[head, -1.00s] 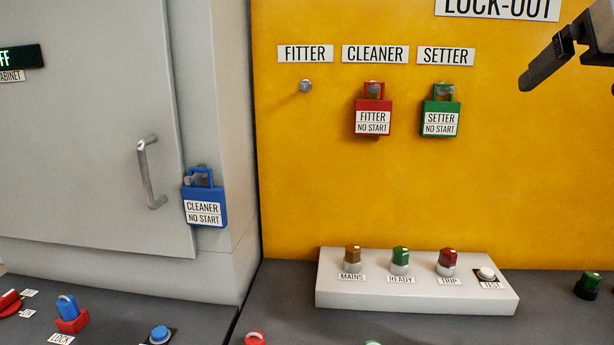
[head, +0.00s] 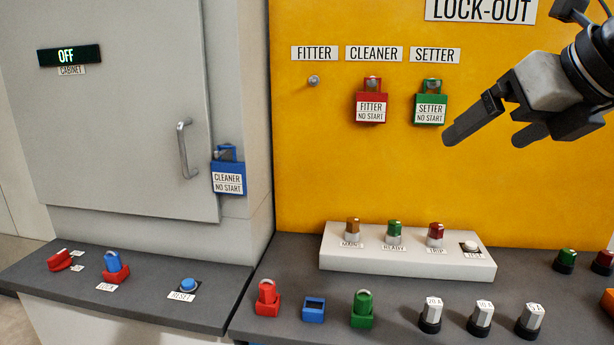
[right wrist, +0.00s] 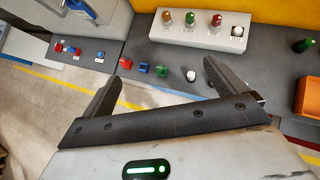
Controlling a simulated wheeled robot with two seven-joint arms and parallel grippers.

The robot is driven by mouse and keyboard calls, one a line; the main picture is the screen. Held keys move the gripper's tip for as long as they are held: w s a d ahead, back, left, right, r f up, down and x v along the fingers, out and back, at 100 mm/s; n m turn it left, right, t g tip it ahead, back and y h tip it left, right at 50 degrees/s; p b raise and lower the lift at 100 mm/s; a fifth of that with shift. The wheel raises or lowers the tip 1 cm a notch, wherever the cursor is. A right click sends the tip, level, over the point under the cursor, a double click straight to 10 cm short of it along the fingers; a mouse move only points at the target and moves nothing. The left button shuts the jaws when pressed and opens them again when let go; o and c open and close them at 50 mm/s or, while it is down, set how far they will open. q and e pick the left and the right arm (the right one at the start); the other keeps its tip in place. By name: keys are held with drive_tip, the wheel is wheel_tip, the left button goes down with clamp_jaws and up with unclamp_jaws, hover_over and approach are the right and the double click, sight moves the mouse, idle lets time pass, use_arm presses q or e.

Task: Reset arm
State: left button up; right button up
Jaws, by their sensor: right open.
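My right gripper (head: 490,132) is at the upper right in the head view, in front of the yellow lock-out board (head: 300,200), open and empty. In the right wrist view its fingers (right wrist: 158,85) are spread above the desk, with nothing between them. My left gripper is in neither view. The blue reset button (head: 188,284) is on the left desk, apart from the right gripper. A blue CLEANER padlock (head: 228,177) hangs at the cabinet's edge. A red FITTER padlock (head: 371,108) hangs under the CLEANER label, and a green SETTER padlock (head: 430,110) under SETTER. The FITTER peg (head: 313,81) is bare.
A lamp box (head: 410,265) stands at the back of the desk. The cabinet display (head: 68,56) reads OFF. An orange bin (right wrist: 308,97) is at the right.

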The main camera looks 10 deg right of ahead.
drive_tip(key=a+f+m+g+y, duration=0.1)
drive_tip(key=a+f+g+y, duration=0.2)
drive_tip(key=a+f+y, duration=0.55)
drive_tip(key=a+f+m+g+y, duration=0.1)
drive_tip(key=a+f+g+y, duration=0.3)
drive_tip(key=a+y, duration=0.75)
drive_tip(key=w+d+f+m+t+h, duration=0.1)
drive_tip(key=d+f+m+t+h, duration=0.1)
drive_tip(key=f+m+t+h, duration=0.65)
drive_tip(key=w+d+f+m+t+h, duration=0.3)
drive_tip(key=f+m+t, duration=0.55)
drive_tip(key=m, duration=0.65)
drive_tip(key=s+f+m+g+h, duration=0.2)
drive_tip(key=s+f, duration=0.3)
drive_tip(key=f, duration=0.3)
drive_tip(key=s+d+f+m+g+h, duration=0.1)
drive_tip(key=s+f+m+g+h, duration=0.2)
drive_tip(key=s+f, duration=0.3)
drive_tip(key=s+d+f+m+g+h, duration=0.1)
drive_tip(key=s+f+m+g, duration=0.3)
drive_tip(key=f, duration=0.8)
drive_tip(key=shift+s+f+g+h, duration=0.3)
drive_tip(key=shift+s+h, duration=0.55)
drive_tip(key=shift+s, duration=0.4)
